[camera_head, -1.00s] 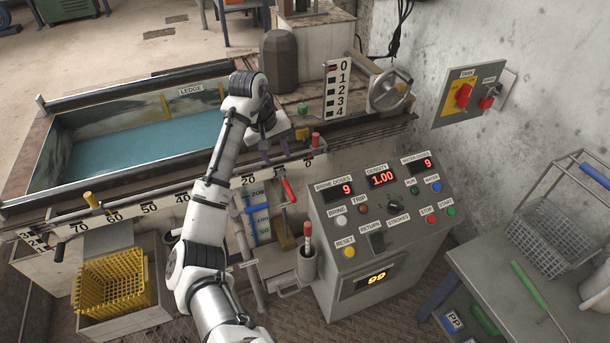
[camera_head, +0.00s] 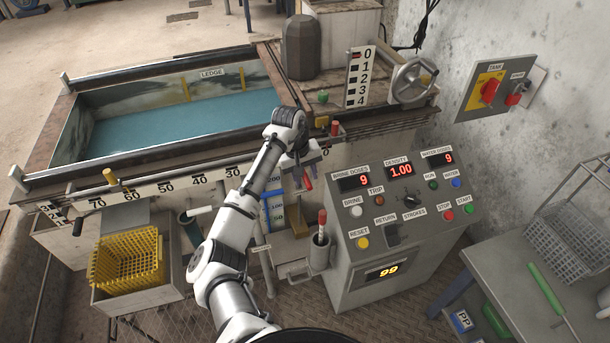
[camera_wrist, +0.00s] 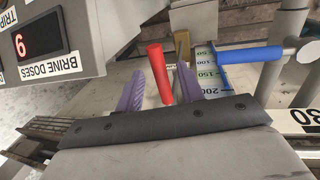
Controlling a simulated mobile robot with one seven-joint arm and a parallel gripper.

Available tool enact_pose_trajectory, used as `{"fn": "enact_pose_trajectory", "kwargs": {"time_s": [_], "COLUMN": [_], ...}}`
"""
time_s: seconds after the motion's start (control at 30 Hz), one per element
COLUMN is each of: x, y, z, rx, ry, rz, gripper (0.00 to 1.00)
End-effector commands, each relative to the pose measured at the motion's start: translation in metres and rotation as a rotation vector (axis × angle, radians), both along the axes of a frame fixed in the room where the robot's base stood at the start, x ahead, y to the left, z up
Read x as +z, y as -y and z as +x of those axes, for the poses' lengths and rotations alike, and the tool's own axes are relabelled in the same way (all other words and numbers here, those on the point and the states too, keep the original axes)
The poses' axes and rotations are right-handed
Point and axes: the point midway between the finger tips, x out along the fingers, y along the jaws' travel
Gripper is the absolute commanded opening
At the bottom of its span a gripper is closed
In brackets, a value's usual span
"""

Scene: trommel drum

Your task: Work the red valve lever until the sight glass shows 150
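The red valve lever (camera_head: 307,182) is on the front of the tank, below the scale rail. In the wrist view the red lever (camera_wrist: 159,72) lies between the two purple fingers of my gripper (camera_wrist: 160,88). The fingers are apart, and I see no clear grip on the lever. In the head view my gripper (camera_head: 301,166) points down at the lever and partly hides it. The sight glass strip (camera_head: 273,212) stands just left of the lever. Its marks of 50 to 200 show in the wrist view (camera_wrist: 209,76), but I cannot make out the level.
A blue lever (camera_wrist: 250,54) is close to the right of the red one in the wrist view. The console (camera_head: 395,235) stands to the right, with a red-handled stick in a cup (camera_head: 320,250) at its left side. A yellow basket (camera_head: 128,257) is at lower left.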

Motion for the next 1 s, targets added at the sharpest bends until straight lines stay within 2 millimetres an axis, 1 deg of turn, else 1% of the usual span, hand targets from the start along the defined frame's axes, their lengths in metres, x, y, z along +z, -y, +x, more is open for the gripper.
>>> {"fn": "enact_pose_trajectory", "kwargs": {"time_s": [0.27, 0.3, 0.5, 0.6, 1.0], "x": [-0.0023, -0.0022, -0.0021, -0.002, 0.0003], "y": [0.0002, 0.0003, 0.0003, 0.0003, 0.0016], "z": [0.0001, 0.0001, 0.0001, 0.0001, 0.0], "rx": [0.0, 0.0, 0.0, 0.0, 0.009], "ry": [0.0, 0.0, 0.0, 0.0, 0.0], "rz": [0.0, 0.0, 0.0, 0.0, -0.001], "gripper": [0.38, 0.36, 0.1, 0.0, 0.0]}}
